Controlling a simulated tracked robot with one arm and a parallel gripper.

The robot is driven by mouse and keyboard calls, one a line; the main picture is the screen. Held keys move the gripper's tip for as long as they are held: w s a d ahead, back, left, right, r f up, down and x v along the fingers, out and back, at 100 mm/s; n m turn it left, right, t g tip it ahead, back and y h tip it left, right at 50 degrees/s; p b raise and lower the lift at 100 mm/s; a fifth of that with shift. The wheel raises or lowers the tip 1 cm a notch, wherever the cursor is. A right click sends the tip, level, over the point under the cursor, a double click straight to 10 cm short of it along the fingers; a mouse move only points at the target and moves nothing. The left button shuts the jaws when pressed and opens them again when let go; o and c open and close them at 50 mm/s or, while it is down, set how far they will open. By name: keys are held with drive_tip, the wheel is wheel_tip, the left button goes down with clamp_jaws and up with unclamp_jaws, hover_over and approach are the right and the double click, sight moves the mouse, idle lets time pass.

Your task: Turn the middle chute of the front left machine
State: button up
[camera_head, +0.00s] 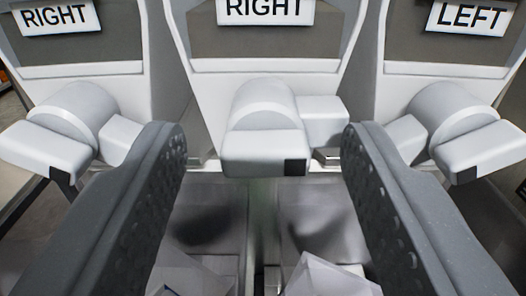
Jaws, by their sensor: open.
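The middle chute (264,125) is a white rounded piece with a blocky front end and a small dark square at its lower right corner. It sits on the front of the machine under a sign reading RIGHT (265,8). My gripper (265,145) is open, with one grey finger on each side of the middle chute in the picture. Clear space shows between each finger and the chute. Nothing is between the fingers at the near end. Whether the fingertips reach as far as the chute is hard to tell.
A left chute (45,148) under a RIGHT sign (55,17) and a right chute (470,145) under a LEFT sign (471,16) flank the middle one. Both lie close outside my fingers. Below are grey bins (205,200) with pale angular pieces (325,275).

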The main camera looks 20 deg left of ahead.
drive_tip(key=c, duration=1)
drive_tip(key=shift+a, duration=0.2)
drive_tip(key=shift+d, duration=0.2)
drive_tip(key=shift+d+r+m+p, duration=0.1)
drive_tip(key=shift+m+p, duration=0.2)
drive_tip(key=shift+m, duration=0.2)
drive_tip(key=shift+d+m+p, duration=0.1)
drive_tip(key=shift+m+p, duration=1.15)
drive_tip(key=shift+m, duration=1.25)
drive_tip(key=o, duration=1)
